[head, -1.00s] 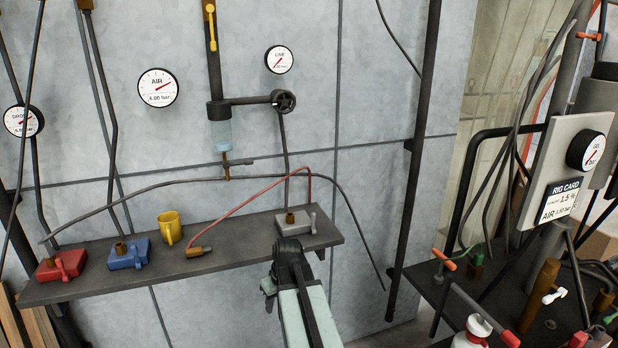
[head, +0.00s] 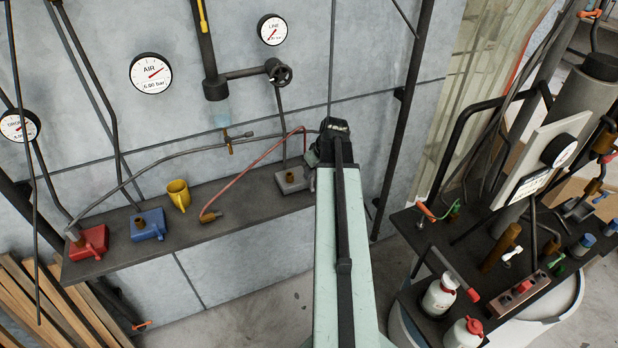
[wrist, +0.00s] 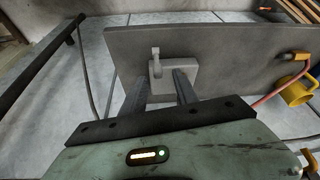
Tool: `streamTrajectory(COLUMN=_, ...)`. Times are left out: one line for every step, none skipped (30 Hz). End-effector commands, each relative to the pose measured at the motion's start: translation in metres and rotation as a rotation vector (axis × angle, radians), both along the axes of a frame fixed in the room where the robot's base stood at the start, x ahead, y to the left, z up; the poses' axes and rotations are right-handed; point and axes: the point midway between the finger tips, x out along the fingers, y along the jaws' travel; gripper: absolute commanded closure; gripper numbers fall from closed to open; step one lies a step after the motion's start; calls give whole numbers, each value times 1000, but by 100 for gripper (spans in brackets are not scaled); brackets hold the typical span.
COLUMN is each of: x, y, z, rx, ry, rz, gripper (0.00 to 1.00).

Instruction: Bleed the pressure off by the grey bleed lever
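Whether the fingertips touch the block I cannot tell. In the head view my gripper (head: 326,135) is a dark shape beside the shelf's right end, and its fingers are hidden.
The shelf (head: 240,196) also bears a red block (head: 90,243), a blue block (head: 148,225), a yellow mug (head: 179,194) and a red hose (head: 250,170). The AIR gauge (head: 151,73) reads about 6 bar. A dark upright pipe (head: 400,130) stands right of my arm.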

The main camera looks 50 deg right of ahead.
Motion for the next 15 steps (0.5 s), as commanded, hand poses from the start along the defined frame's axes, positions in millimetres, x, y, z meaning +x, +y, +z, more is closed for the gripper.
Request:
streamTrajectory(x=1, y=-2, z=-8, rx=0, ry=0, rz=-2, gripper=64)
streamTrajectory(x=2, y=-2, z=-12, rx=0, ry=0, rz=-2, gripper=64)
streamTrajectory(x=4, y=-3, z=-18, rx=0, ry=0, rz=-3, gripper=64)
streamTrajectory(x=5, y=-4, z=-23, rx=0, ry=0, rz=-4, gripper=64)
streamTrajectory(x=7, y=-4, z=-28, rx=0, ry=0, rz=-5, gripper=64)
streamTrajectory(x=9, y=-5, z=-35, rx=0, ry=0, rz=-5, gripper=64)
streamTrajectory(x=11, y=-6, z=-40, rx=0, ry=0, rz=-5, gripper=64)
streamTrajectory(x=13, y=-6, z=-46, rx=0, ry=0, rz=-6, gripper=64)
streamTrajectory(x=16, y=-7, z=-53, rx=0, ry=0, rz=-6, gripper=64)
streamTrajectory(x=17, y=-8, z=-58, rx=0, ry=0, rz=-6, gripper=64)
streamTrajectory(x=19, y=-8, z=-62, rx=0, ry=0, rz=-6, gripper=64)
streamTrajectory(x=21, y=-9, z=-67, rx=0, ry=0, rz=-6, gripper=64)
streamTrajectory(x=23, y=-9, z=-69, rx=0, ry=0, rz=-7, gripper=64)
streamTrajectory(x=24, y=-9, z=-71, rx=0, ry=0, rz=-7, gripper=64)
streamTrajectory(x=25, y=-9, z=-72, rx=0, ry=0, rz=-8, gripper=64)
